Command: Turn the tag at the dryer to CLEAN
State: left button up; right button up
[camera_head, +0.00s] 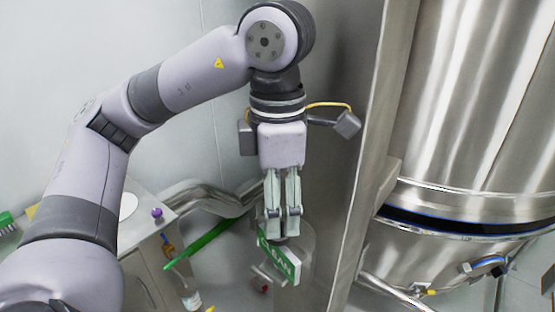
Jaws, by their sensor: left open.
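The tag (292,267) hangs below my left gripper, tilted in the picture. Its visible face is green and white with the word CLEAN, partly covered at its upper left. My left gripper (283,236) points down with open fingers right at the tag's upper edge. I cannot tell whether the fingers touch the tag. The dryer (455,110) is the large shiny steel vessel on the right. My right gripper is out of view.
A steel post (368,150) stands between the tag and the dryer. A bench (145,240) at lower left holds a purple-knobbed item (157,213). A bent steel pipe (205,193) and a green bar (208,242) lie left of the gripper.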

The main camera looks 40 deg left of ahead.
pick_arm(q)
notch_tip(320, 180, up, 8)
dwell(0.5)
jog(key=shift+f, duration=0.2)
